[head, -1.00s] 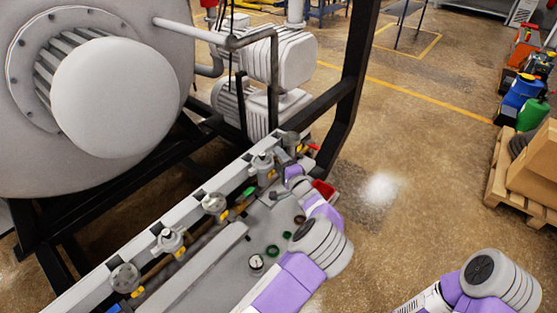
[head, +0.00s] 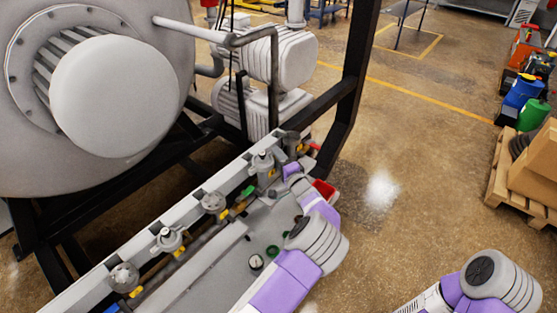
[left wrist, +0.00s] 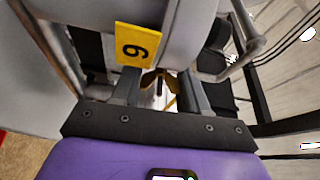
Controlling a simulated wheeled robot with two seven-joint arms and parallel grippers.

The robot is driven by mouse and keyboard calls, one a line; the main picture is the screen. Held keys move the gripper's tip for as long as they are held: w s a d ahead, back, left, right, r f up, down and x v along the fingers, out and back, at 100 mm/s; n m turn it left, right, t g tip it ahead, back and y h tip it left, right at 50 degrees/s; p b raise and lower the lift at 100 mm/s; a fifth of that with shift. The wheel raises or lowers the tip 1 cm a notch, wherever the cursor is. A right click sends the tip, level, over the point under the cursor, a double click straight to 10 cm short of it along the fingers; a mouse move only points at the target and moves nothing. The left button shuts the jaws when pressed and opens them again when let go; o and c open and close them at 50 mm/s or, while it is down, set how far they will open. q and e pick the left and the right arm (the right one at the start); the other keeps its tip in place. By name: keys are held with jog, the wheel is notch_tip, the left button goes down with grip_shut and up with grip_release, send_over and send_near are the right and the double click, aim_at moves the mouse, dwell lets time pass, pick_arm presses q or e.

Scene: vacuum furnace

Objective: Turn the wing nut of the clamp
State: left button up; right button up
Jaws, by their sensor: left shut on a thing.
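In the left wrist view, a brass-coloured wing nut (left wrist: 160,78) shows between the two dark fingers of my left gripper (left wrist: 158,92). The gripper is shut on it. The clamp body around the nut is mostly hidden by the fingers and a yellow tag (left wrist: 133,44) that reads like a 6 or 9. In the head view my left gripper (head: 288,155) is at the far end of the flange rail, beside the last fitting, and the nut is too small to make out. My right gripper is not in view; only my right arm shows at lower right.
The rail (head: 75,293) carries several grey fittings with yellow tags. A grey tray (head: 215,280) beside it holds green rings and a small gauge (head: 256,262). A red bin (head: 323,188) is close to my left wrist. A black frame post (head: 352,70) rises behind.

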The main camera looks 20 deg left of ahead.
pick_arm(q)
jog(key=shift+n+y+b, duration=0.3)
jog(key=shift+n+b, duration=0.2)
jog(key=shift+n, duration=0.4)
jog(key=o, duration=1.1)
jog(key=shift+c, duration=0.2)
jog(key=p+v, duration=0.1)
jog(key=v, duration=0.6)
jog(key=shift+s+d, duration=0.15)
jog(key=shift+s, duration=0.05)
jog(key=shift+f, duration=0.15)
